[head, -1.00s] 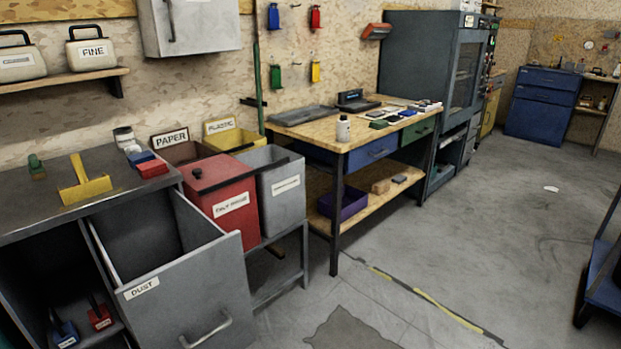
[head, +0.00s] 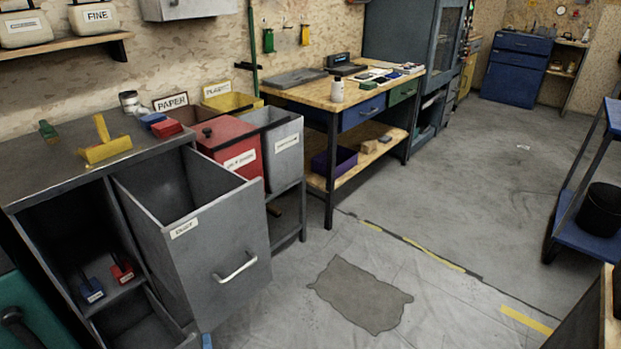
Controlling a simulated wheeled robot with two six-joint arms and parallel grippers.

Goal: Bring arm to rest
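A small grey and blue piece shows at the bottom edge of the head view, below the open drawer. It may be the tip of my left gripper (head: 205,341), but too little of it shows to tell its shape or whether it is open. My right gripper is not in view. No arm link shows clearly. The drawer (head: 215,250) labelled DUST is pulled out of the grey cabinet (head: 40,185), and the part of its inside that shows looks empty.
A yellow tool (head: 104,148) lies on the cabinet top. A red bin (head: 228,150) and a grey bin (head: 283,150) stand beside the drawer. A workbench (head: 310,92) stands behind. A blue cart (head: 590,230) is at right. The middle floor is open, with a flat grey patch (head: 360,295).

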